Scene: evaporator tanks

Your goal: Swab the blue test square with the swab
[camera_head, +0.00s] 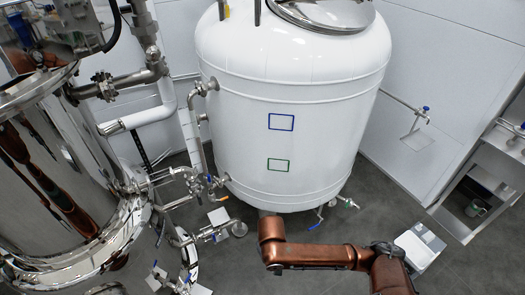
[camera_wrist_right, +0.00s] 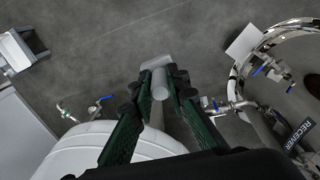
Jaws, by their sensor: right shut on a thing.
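The blue test square (camera_head: 281,122) is a blue outline on the front of the white tank (camera_head: 235,130), in the head view. My right gripper (camera_wrist_right: 160,88) shows in the right wrist view, with green-black fingers shut on a pale grey piece, which I take to be the swab (camera_wrist_right: 159,80). Its far end sticks out past the fingertips. In the head view my copper right arm reaches in from the lower right, below the tank; its gripper and the swab cannot be made out there. The blue square is not visible in the wrist view. My left gripper is in neither view.
A green-outlined square (camera_head: 278,165) sits below the blue one. A shiny steel tank (camera_head: 40,200) and pipes with valves (camera_head: 200,185) stand at left. Small valves (camera_head: 320,215) project under the white tank. A steel bench (camera_head: 480,180) is at right.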

